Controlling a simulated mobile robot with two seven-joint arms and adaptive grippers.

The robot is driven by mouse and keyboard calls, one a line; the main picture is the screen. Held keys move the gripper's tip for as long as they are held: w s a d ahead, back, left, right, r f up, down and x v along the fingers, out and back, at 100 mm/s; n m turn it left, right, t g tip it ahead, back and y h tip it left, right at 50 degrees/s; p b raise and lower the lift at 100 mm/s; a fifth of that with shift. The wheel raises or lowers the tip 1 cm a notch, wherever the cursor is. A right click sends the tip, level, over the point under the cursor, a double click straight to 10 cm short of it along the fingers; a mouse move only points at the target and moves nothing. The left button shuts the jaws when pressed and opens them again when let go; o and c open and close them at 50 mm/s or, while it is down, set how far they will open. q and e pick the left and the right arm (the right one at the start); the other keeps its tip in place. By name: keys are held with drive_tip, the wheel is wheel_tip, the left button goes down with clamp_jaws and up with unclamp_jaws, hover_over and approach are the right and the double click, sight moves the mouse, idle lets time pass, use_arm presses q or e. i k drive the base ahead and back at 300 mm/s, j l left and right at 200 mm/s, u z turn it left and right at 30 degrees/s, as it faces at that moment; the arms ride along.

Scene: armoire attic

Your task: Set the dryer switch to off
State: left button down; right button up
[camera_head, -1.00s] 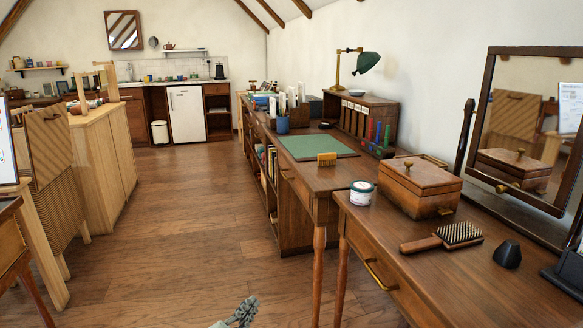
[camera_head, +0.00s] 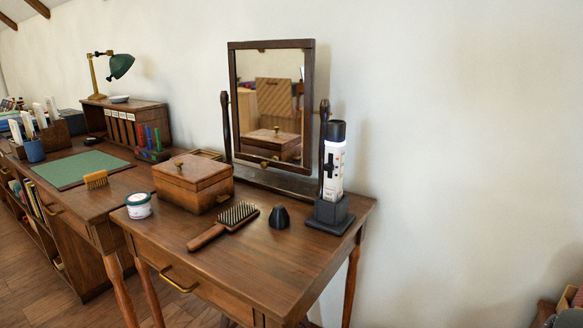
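The dryer (camera_head: 334,165) stands upright in a dark square holder (camera_head: 330,214) at the right end of the dressing table (camera_head: 215,262). It has a white body with a black top, and a dark part shows on its left side. Small marks show on the body, but I cannot make out the switch setting. A small black cone-shaped piece (camera_head: 279,217) stands on the table left of the holder. Neither of my grippers is in the head view now.
A hairbrush (camera_head: 225,225), a wooden box (camera_head: 193,182) and a small white jar (camera_head: 138,205) stand left of the dryer. A tilting mirror (camera_head: 272,105) rises behind them. The front of the tabletop is clear. A desk with a green mat (camera_head: 82,168) adjoins at left.

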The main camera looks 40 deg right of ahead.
sight(327, 166)
drive_tip(key=k+z, duration=0.1)
drive_tip(key=z, duration=1.25)
